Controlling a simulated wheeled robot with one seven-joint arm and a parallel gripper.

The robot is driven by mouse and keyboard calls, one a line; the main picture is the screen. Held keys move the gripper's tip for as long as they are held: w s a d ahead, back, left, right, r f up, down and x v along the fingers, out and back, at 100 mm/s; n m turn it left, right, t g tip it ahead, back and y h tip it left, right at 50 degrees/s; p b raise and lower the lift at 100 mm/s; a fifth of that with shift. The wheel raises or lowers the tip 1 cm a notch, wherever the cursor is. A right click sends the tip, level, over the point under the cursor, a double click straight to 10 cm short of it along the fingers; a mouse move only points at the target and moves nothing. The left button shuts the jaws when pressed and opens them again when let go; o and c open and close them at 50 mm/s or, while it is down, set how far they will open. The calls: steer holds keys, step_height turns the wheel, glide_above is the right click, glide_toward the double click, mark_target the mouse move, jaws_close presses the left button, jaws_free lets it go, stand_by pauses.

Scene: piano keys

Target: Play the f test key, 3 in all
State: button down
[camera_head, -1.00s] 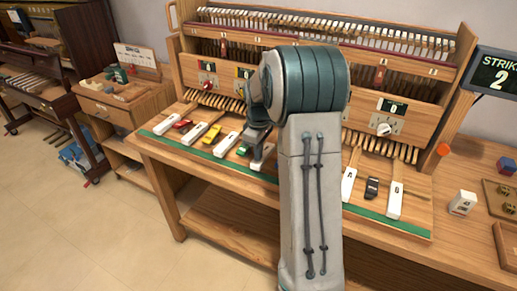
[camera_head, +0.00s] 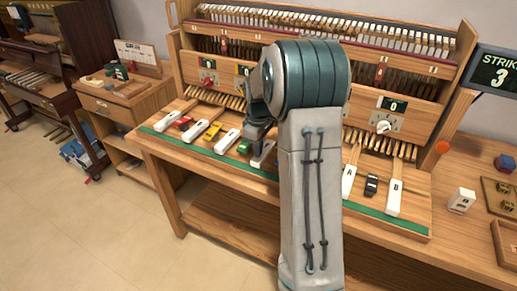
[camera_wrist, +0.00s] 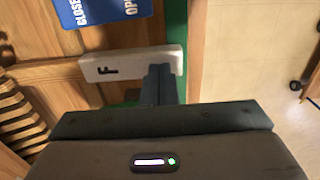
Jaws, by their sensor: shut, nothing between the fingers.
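The F test key is a white bar lettered F (camera_wrist: 108,67) in the wrist view, where it lies over a wooden board beside a green strip. In the head view its white end (camera_head: 264,154) shows just below my gripper (camera_head: 254,140), partly hidden by my arm. My gripper's fingers (camera_wrist: 160,78) are shut and empty, and in the wrist view they overlap the key's near-right end. The fingertips look just above the key; I cannot tell whether they touch. The strike display (camera_head: 497,76) at the right reads 3.
Other white keys stand left (camera_head: 195,131) and right, including A (camera_head: 348,181) and B (camera_head: 394,198), with coloured keys between. A blue sign (camera_wrist: 98,10) lies near the F key. A white box (camera_head: 461,201) and trays are on the right bench. My arm hides the middle keys.

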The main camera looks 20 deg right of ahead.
steer(key=shift+r, duration=0.1)
step_height(320, 180, up, 14)
steer(key=p, duration=0.2)
steer(key=shift+p, duration=0.4)
stand_by(0.9)
steer(key=s+a+f+m+t, duration=0.1)
steer(key=s+a+m, duration=0.3)
steer(key=s+a, duration=0.3)
steer(key=s+a+f+m+t, duration=0.1)
steer(key=s+a+m, duration=0.2)
steer(key=s, duration=1.5)
steer(key=a, duration=0.4)
steer(key=shift+f+m+t, duration=0.2)
steer(key=shift+m+t, duration=0.2)
steer(key=shift+s, duration=0.1)
